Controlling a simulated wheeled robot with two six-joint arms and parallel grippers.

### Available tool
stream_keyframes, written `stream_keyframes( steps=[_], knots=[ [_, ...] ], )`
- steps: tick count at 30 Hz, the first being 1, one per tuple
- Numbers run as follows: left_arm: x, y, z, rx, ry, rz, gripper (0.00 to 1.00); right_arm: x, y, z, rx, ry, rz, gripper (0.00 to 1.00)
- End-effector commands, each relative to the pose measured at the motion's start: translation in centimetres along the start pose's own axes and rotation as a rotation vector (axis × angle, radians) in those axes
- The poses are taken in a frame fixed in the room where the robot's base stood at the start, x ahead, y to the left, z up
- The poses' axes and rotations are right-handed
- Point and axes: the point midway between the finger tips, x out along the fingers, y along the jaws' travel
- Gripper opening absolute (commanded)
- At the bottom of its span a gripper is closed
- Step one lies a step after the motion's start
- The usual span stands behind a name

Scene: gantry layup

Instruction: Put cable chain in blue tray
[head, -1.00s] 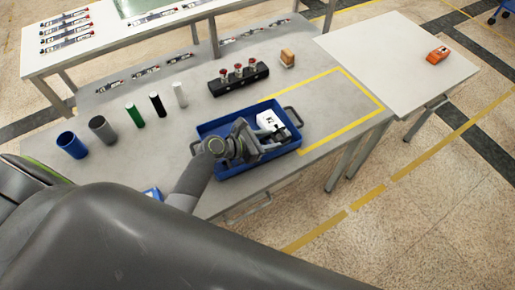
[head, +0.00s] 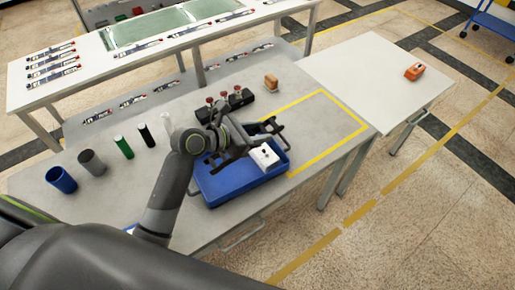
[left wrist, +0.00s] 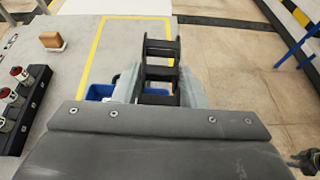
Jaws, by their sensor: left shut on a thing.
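The cable chain (head: 271,126) is a short black piece of open links. My left gripper (head: 252,134) is shut on it and holds it over the far side of the blue tray. In the left wrist view the chain (left wrist: 160,62) stands out between the fingers. The blue tray (head: 232,188) is on the grey table, with a white block (head: 264,155) inside it. The arm hides part of the tray's far left side. In the left wrist view only bits of the tray (left wrist: 100,91) show beside the fingers.
A black holder with red-topped parts (head: 240,98) and an orange-brown block (head: 271,82) stand behind the tray. Several cylinders, including a blue cup (head: 61,180), stand at left. A yellow-taped area (head: 325,125) right of the tray is clear. A white table (head: 375,80) adjoins.

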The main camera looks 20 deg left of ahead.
Motion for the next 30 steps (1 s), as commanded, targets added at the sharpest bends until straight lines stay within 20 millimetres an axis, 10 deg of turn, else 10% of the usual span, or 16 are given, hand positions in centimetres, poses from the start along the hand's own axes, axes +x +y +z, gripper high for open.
stream_keyframes(
  steps=[7, 16, 23, 30],
  knots=[
    [-2.8, 0.2, 7.0, 0.008, -0.005, 0.002, 0.08, -0.4, 0.2, -0.1, -0.001, 0.0, 0.002, 0.32],
    [-4.4, 0.3, 10.5, 0.0, -0.001, 0.001, 0.08, -0.6, 0.5, -0.1, -0.002, 0.001, 0.005, 0.32],
    [-4.8, 0.2, 10.1, 0.006, 0.001, -0.007, 0.08, -0.2, 0.4, -0.1, -0.002, 0.001, 0.005, 0.32],
    [-7.7, -0.7, 4.7, 0.061, 0.002, -0.081, 0.08, 2.0, 0.2, 0.2, -0.002, 0.001, 0.005, 0.32]
  ],
)
